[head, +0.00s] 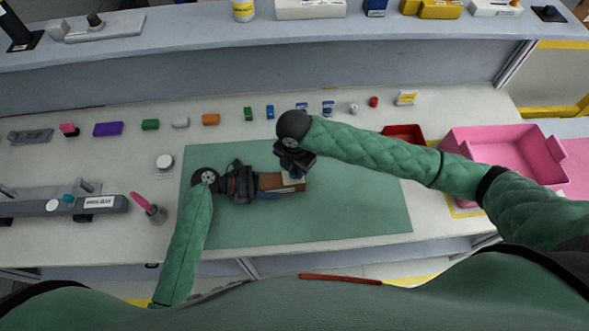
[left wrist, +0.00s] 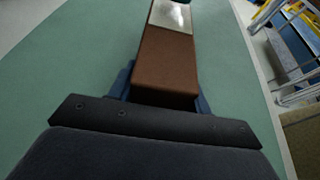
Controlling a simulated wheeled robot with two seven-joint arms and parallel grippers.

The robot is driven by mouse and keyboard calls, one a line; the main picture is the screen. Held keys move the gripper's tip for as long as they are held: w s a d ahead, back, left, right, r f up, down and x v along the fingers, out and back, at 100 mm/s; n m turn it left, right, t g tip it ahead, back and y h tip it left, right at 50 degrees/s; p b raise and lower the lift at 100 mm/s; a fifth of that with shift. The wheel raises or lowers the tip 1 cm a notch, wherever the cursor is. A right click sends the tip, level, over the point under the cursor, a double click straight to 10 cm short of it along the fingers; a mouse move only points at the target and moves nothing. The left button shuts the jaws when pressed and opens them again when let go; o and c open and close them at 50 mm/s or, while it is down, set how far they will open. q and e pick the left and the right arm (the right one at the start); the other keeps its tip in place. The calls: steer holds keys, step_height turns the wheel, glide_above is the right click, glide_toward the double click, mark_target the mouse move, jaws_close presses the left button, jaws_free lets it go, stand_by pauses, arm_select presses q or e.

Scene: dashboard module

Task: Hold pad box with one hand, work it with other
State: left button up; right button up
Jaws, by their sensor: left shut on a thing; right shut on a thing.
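The pad box (head: 280,182) is a brown block with a pale panel at its right end, over the green mat (head: 340,217). In the left wrist view the brown box (left wrist: 168,60) runs away from the gripper, with a shiny pale plate (left wrist: 172,15) at its far end. My left gripper (head: 257,184) is shut on the box's left end. My right gripper (head: 291,172) comes down from above at the box's right end and is shut there; its fingertips hide part of the pale panel. What exactly it grips is too small to tell.
A pink bin (head: 500,150) and a red tray (head: 405,132) stand at the right. Several small coloured blocks line the back of the table. A pink-handled tool (head: 148,206) and a grey fixture (head: 65,203) are at the left. The mat's right half is clear.

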steer(key=shift+r, duration=2.2)
arm_select(q)
steer(key=o, duration=1.4)
steer(key=shift+c, duration=0.2)
steer(key=shift+v, duration=3.75)
steer(key=shift+f, duration=0.1)
